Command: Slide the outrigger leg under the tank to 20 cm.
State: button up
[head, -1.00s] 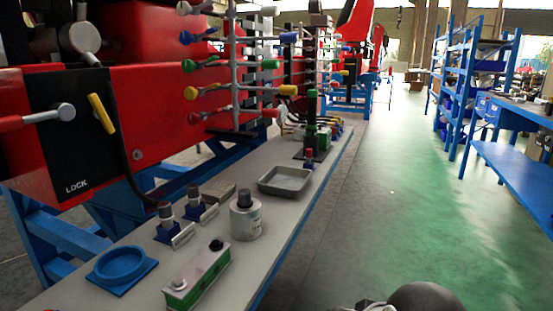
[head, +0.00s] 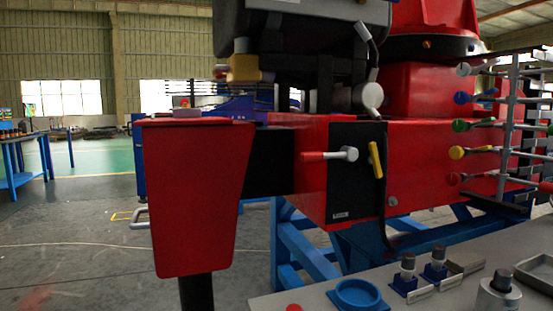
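A red tapered outrigger housing (head: 195,200) stands upright at the left in the head view. A black post (head: 196,292) comes out of its bottom and runs off the lower edge, so its foot is hidden. A black horizontal beam (head: 268,165) joins the housing to the red crane body (head: 312,150). A dark grey box (head: 300,22), possibly the tank, sits above the body and is cut off by the top edge. A black lock panel (head: 352,190) carries a red-tipped handle (head: 330,155) and a yellow lever (head: 376,160). My gripper is not in view.
A grey bench (head: 430,295) at lower right holds a blue ring holder (head: 358,296), a metal cylinder (head: 498,293) and a tray (head: 538,270). Blue stand legs (head: 292,240) are under the body. The floor at left is clear up to a blue table (head: 20,165).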

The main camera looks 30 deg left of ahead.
aim_at(198, 169)
jog(key=u, duration=1.25)
jog(key=k+j+u, duration=0.2)
jog(key=j+u, duration=0.15)
jog(key=j, duration=0.25)
jog(key=j+u, duration=0.2)
jog(key=j, duration=0.15)
jog(key=k, duration=0.05)
